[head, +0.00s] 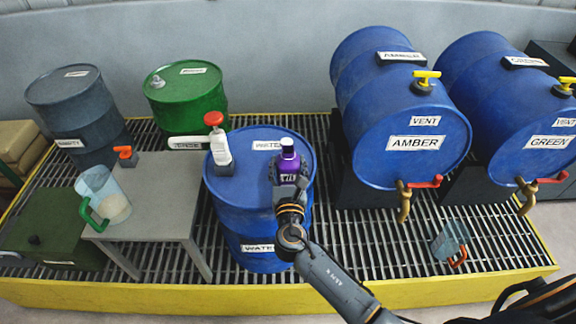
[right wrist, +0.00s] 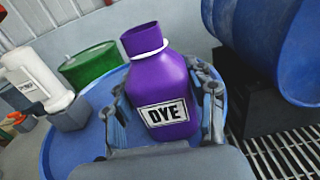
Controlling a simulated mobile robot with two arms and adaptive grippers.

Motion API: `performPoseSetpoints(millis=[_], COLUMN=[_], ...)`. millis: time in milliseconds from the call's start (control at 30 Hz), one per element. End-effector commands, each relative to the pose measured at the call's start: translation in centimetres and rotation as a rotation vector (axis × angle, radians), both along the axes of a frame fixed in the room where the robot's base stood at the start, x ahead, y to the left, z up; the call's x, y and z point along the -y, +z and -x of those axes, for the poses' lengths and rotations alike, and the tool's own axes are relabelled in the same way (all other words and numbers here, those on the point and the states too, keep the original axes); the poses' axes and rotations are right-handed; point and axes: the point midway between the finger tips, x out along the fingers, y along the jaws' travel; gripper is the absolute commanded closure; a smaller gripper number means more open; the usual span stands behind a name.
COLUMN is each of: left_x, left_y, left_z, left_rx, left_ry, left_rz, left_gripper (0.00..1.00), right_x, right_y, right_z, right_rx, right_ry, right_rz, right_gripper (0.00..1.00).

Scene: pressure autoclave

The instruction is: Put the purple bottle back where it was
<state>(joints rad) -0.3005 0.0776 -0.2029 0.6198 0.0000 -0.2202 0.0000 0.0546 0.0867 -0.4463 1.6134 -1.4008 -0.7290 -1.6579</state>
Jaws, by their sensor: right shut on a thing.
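The purple bottle (head: 289,162) is at the top of the blue water drum (head: 230,190) in the head view. In the right wrist view the purple bottle (right wrist: 165,85) has a label reading DYE and leans a little in the picture. My right gripper (head: 287,182) is shut on it, with one finger on each side. The right wrist view shows the same gripper (right wrist: 162,115) around the bottle's lower body. Whether the bottle's base touches the drum top is hidden by the gripper. My left gripper is not in view.
A white bottle with a red cap (head: 217,140) stands left of the purple one in a grey holder. A grey table (head: 160,190) holds a clear jug (head: 102,195). Large blue drums marked AMBER (head: 410,150) and GREEN (head: 545,150) lie at right. Another jug (head: 448,242) sits on the grating.

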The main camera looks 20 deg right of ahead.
Motion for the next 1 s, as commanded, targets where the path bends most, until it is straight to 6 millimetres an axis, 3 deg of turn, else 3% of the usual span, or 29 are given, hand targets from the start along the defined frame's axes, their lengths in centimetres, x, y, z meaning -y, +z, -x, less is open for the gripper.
performPoseSetpoints(millis=[300, 333, 400, 433, 800, 1000], left_x=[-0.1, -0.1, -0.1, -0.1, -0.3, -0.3], left_y=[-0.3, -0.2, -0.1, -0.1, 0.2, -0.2], left_z=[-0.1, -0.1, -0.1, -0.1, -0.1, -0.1], left_rx=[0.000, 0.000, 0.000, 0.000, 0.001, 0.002], left_ry=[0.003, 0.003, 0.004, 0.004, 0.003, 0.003], left_rz=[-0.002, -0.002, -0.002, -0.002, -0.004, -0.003], left_gripper=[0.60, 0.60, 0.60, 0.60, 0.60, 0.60], right_x=[0.0, 0.0, 0.0, 0.0, 0.0, -0.9], right_y=[-0.3, -0.2, -0.2, -0.1, 0.3, -0.1], right_z=[0.0, 0.0, 0.0, 0.0, 0.0, 3.0], right_rx=[0.002, 0.001, 0.001, 0.001, 0.001, -0.001], right_ry=[0.001, 0.001, 0.001, 0.001, 0.000, 0.002], right_rz=[0.002, 0.001, 0.001, 0.001, 0.000, 0.000], right_gripper=[0.88, 0.38, 0.24, 0.22, 0.22, 0.22])
